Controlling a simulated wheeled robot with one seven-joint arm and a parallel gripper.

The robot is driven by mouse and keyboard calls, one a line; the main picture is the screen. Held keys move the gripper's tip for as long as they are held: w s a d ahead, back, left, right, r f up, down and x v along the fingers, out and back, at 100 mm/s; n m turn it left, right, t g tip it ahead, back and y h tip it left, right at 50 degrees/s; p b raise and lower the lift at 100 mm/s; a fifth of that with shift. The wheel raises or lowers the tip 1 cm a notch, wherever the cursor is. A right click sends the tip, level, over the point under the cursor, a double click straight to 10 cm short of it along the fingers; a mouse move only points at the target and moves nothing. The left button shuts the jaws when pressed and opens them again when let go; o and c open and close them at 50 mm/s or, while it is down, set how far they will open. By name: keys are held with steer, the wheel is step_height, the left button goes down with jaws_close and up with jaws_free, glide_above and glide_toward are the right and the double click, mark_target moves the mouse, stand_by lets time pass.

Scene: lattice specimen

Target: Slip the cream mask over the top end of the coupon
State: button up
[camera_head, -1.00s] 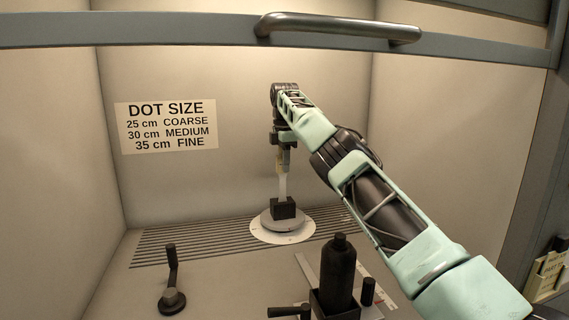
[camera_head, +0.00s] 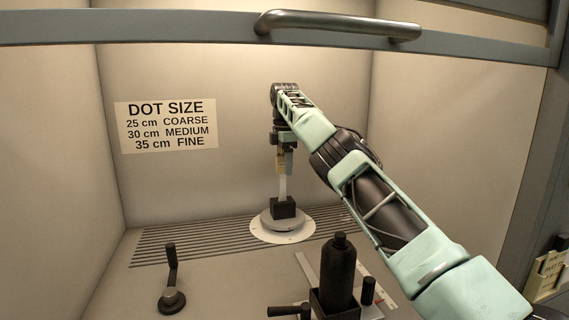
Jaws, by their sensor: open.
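The coupon (camera_head: 282,187) is a pale upright strip standing in a black block on a round turntable (camera_head: 268,222) inside the booth. The cream mask (camera_head: 281,166) is at the coupon's top end, directly below my gripper (camera_head: 284,160). The mask looks small and is partly hidden by the fingers; I cannot tell exactly how far it sits over the strip. My gripper points down above the coupon, with its fingers open around the mask's height.
A dark bottle (camera_head: 338,270) stands in a holder on a ruled slide at the front. A black crank handle (camera_head: 172,280) is at the front left. A sash bar with a handle (camera_head: 340,27) crosses the top. A dot size sign (camera_head: 168,127) is on the back wall.

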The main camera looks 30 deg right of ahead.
steer(key=shift+r, duration=0.1)
steer(key=shift+r+p, duration=2.45)
steer(key=shift+p, duration=0.05)
step_height(320, 180, up, 12)
steer(key=p, duration=1.2)
